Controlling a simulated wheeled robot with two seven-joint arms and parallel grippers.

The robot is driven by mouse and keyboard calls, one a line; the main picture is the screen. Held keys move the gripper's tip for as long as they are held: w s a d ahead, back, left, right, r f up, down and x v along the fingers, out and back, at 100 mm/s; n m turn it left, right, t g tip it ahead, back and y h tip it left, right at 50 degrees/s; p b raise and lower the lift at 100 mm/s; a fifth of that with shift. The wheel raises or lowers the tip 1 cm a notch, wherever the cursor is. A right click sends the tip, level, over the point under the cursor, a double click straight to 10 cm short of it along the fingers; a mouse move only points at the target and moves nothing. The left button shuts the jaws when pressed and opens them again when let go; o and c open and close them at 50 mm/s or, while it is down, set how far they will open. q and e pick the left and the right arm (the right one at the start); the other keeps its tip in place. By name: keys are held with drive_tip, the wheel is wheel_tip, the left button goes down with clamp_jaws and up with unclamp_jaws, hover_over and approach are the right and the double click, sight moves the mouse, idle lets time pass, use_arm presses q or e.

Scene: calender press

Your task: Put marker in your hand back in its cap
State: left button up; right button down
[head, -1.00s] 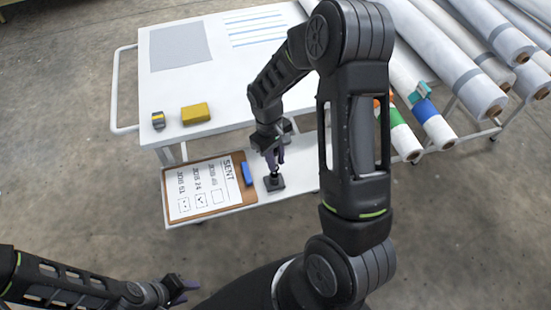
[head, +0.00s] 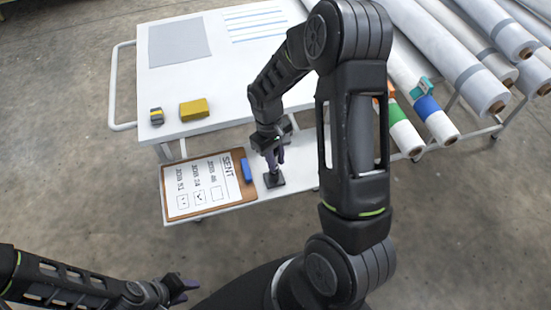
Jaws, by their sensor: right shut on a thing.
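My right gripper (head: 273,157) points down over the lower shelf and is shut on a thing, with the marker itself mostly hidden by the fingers. Directly below it a small black square base (head: 274,181) stands on the shelf. A thin dark upright piece joins the view between fingers and base; I cannot tell whether it is marker or cap, or whether they touch. My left gripper (head: 184,288) is at the lower left, low over the floor and away from the cart; its finger gap is too small to read.
A clipboard (head: 176,208) with a job sheet and a blue block (head: 246,170) lie left of the base. The white cart top (head: 215,75) above carries a yellow block (head: 194,110) and a small grey-yellow item (head: 157,117). Long rolls (head: 455,72) fill the right.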

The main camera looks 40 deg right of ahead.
drive_tip(key=shift+f+b, duration=0.65)
drive_tip(key=shift+f, duration=0.25)
drive_tip(key=c, duration=1.2)
unclamp_jaws()
drive_tip(key=shift+w+r, duration=0.1)
drive_tip(key=shift+r, duration=0.15)
drive_tip(key=r, duration=0.5)
drive_tip(key=w+r, duration=0.1)
drive_tip(key=r, duration=0.1)
drive_tip(key=shift+r, duration=0.15)
